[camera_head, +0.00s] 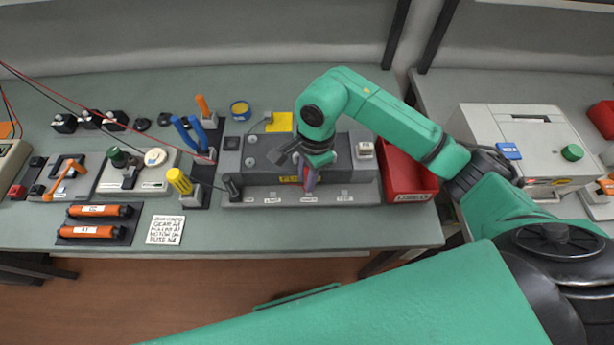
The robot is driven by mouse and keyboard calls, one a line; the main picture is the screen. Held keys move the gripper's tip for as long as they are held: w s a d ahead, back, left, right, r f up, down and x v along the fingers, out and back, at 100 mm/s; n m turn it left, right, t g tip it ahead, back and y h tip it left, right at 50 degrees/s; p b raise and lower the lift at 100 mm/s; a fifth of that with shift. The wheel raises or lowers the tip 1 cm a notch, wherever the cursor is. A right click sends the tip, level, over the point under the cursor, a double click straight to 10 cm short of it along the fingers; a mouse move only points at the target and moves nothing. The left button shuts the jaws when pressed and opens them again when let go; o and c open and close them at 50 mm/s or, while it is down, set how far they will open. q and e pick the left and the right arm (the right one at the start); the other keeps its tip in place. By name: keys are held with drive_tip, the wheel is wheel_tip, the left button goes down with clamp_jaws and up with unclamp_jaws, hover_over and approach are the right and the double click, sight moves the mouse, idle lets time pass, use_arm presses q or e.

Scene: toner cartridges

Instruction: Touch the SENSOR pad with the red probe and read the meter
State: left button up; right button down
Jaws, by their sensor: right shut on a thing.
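My right gripper (307,172) reaches down over a grey fixture (365,187) and is shut on a slim red and purplish thing (309,180), perhaps the red probe. Its lower end is close to the fixture's front ledge; I cannot tell whether it touches. Small labelled pads line that ledge, their lettering too small to read, so I cannot pick out the SENSOR pad. A beige box (12,153) with an orange panel, perhaps the meter, is cut off at the left edge. Its reading is not visible. My left gripper is not in view.
Red and black wires cross the table's left half.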

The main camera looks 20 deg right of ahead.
sight(306, 171)
drive_tip(key=shift+f+b, duration=0.6)
drive_tip(key=shift+b, duration=0.15)
idle(0.8)
drive_tip(key=shift+s+b, duration=0.1)
drive_tip(key=shift+b, duration=0.25)
idle(0.5)
drive_tip(key=shift+r+p, duration=1.8)
drive_tip(key=shift+r, duration=1.75)
drive_tip(key=shift+f, duration=0.1)
